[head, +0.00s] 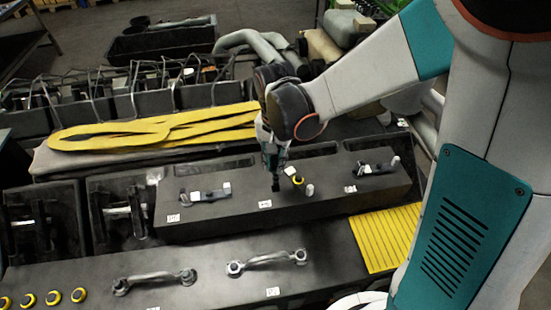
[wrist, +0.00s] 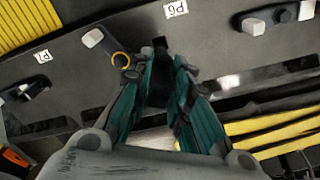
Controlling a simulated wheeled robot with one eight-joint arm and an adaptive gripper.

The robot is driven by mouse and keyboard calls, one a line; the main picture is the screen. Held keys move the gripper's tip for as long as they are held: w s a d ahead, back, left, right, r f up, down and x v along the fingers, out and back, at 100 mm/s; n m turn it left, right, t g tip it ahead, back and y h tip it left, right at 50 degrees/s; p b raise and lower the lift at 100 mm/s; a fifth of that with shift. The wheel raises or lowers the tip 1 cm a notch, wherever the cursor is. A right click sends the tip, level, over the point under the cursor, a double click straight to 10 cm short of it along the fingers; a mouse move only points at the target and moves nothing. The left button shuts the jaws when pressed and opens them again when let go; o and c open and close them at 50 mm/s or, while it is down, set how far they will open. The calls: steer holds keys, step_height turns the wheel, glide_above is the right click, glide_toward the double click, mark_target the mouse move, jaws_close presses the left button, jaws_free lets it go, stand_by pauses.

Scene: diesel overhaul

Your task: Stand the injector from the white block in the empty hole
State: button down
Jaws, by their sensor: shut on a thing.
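My gripper (head: 271,160) is over the long dark block in the head view. Its teal fingers are shut on a dark, narrow piece, which looks like the injector (head: 275,184) and points down toward the block's top. In the wrist view the gripper (wrist: 160,68) has the dark injector (wrist: 160,48) between its fingertips. A yellow ring (head: 298,180) is just right of the injector in the head view; it also shows in the wrist view (wrist: 121,59). I cannot tell whether the injector's lower end touches the block. The empty hole is not clearly visible.
The long dark block (head: 235,222) carries dark fittings with pale ends (head: 205,194) and (head: 378,168). A short pale post (head: 310,190) stands close to the yellow ring. A yellow ribbed mat (head: 385,238) lies front right. Metal linkages (head: 265,261) lie in front; yellow straps (head: 150,132) lie behind.

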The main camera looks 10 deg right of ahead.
mark_target(275, 183)
steer(key=shift+f+b, duration=4.35)
steer(key=shift+f, duration=0.6)
steer(key=c, duration=1.4)
jaws_free()
steer(key=shift+r, duration=0.1)
step_height(275, 183, up, 12)
steer(key=shift+s+f, duration=0.1)
steer(key=s+d+f+n+t+b, duration=0.6)
steer(key=s+d+f+b, duration=0.4)
steer(key=s+b, duration=0.3)
steer(key=shift+d+f+t+b, duration=0.15)
steer(key=shift+f+t+b, duration=0.1)
steer(key=shift+t+b, duration=0.5)
